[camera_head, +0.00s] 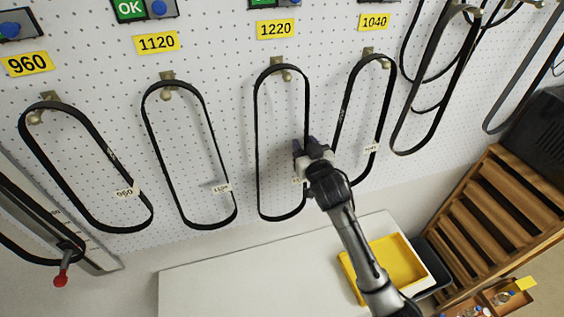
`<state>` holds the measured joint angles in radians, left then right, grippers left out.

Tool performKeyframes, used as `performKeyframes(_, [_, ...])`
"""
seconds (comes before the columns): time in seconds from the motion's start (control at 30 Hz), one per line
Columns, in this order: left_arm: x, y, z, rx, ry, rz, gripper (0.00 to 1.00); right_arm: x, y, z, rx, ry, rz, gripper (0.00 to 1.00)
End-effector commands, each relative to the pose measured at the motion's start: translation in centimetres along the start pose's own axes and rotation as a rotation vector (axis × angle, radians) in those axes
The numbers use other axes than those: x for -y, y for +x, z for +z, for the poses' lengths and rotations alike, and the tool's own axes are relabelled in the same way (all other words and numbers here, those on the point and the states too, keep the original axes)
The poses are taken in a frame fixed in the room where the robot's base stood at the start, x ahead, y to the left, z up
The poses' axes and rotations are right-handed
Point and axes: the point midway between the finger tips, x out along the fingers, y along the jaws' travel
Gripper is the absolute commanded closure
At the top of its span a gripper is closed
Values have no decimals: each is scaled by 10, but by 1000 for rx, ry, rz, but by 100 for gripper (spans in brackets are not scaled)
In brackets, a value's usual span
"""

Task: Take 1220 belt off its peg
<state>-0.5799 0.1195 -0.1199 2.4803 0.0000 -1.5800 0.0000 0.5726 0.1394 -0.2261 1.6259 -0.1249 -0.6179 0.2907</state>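The 1220 belt (257,150) is a black loop hanging from its brass peg (280,72) on the white pegboard, under the yellow 1220 label (275,29). Its lower curve hangs free above the white table. My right gripper (307,146) is at the right strand of this belt, about halfway down. Its dark fingers point up towards the board. The fingers and wrist hide part of the strand and most of the belt's small tag. I cannot tell whether the fingers are closed on the strand. My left gripper is not in view.
The 1120 belt (151,131) and 960 belt (76,114) hang to the left. The 1040 belt (391,95) hangs close on the right, near my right gripper. Below are a white table (230,285), a yellow tray (349,277) and a wooden slatted rack (483,200).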

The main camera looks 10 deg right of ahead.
Motion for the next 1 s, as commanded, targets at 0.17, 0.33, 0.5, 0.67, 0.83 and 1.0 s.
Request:
performKeyframes(0.17, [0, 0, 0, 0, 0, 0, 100, 0, 0, 0, 0, 0, 0, 65])
performKeyframes(0.33, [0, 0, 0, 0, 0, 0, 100, 0, 0, 0, 1, 0, 0, 79])
performKeyframes(0.5, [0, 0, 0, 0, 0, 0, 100, 0, 0, 0, 1, 0, 0, 96])
performKeyframes(0.67, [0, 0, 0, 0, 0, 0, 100, 0, 0, 1, 1, 0, 0, 100])
performKeyframes(0.83, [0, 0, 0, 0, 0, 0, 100, 0, 0, 0, 0, 0, 0, 100])
performKeyframes(1.0, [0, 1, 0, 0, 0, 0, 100, 0, 0, 0, 0, 0, 0, 100])
